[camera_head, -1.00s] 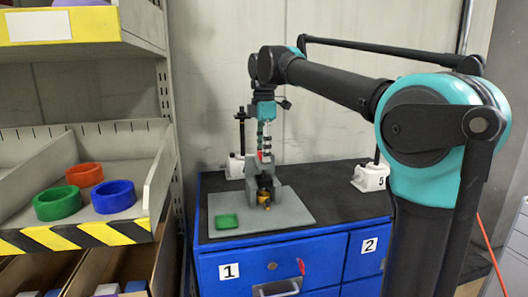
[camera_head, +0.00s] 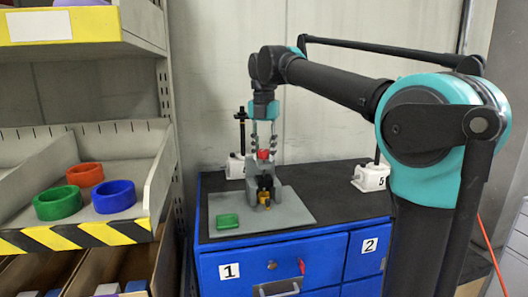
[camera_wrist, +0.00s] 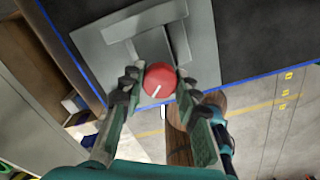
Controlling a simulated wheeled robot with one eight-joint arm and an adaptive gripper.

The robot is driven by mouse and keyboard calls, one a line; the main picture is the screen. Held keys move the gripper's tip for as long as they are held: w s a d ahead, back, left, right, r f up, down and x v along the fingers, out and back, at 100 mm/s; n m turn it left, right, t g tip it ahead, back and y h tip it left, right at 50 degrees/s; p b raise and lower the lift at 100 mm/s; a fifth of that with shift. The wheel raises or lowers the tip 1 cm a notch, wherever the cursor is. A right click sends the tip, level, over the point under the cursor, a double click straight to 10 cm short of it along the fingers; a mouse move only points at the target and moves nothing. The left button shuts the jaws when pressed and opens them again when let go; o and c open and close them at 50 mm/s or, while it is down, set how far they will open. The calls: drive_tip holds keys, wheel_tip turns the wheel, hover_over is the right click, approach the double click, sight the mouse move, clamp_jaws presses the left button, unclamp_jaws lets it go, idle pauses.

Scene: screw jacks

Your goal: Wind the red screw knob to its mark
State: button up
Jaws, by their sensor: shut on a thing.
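The red screw knob (camera_wrist: 160,79) shows in the wrist view as a round red top with a white line pointing down and slightly left. My gripper (camera_wrist: 155,82) is closed on it from both sides, pointing down. In the head view the red knob (camera_head: 264,155) sits between the fingers of my gripper (camera_head: 264,152), above a grey stand (camera_head: 282,190) with a black and yellow part (camera_head: 265,190) low on its front. The mark is too small or hidden to make out.
The stand is on a grey plate (camera_head: 295,208) on the dark top of a blue drawer cabinet (camera_head: 325,268). A green block (camera_head: 227,221) lies front left on the plate. White-based posts stand behind (camera_head: 235,165) and right (camera_head: 370,177). A shelf with rings (camera_head: 113,196) is at left.

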drive_tip(key=n, duration=0.4)
drive_tip(key=shift+n, duration=0.4)
idle(0.4)
drive_tip(key=o, duration=1.2)
drive_tip(key=shift+c, duration=0.2)
wheel_tip(320, 180, up, 12)
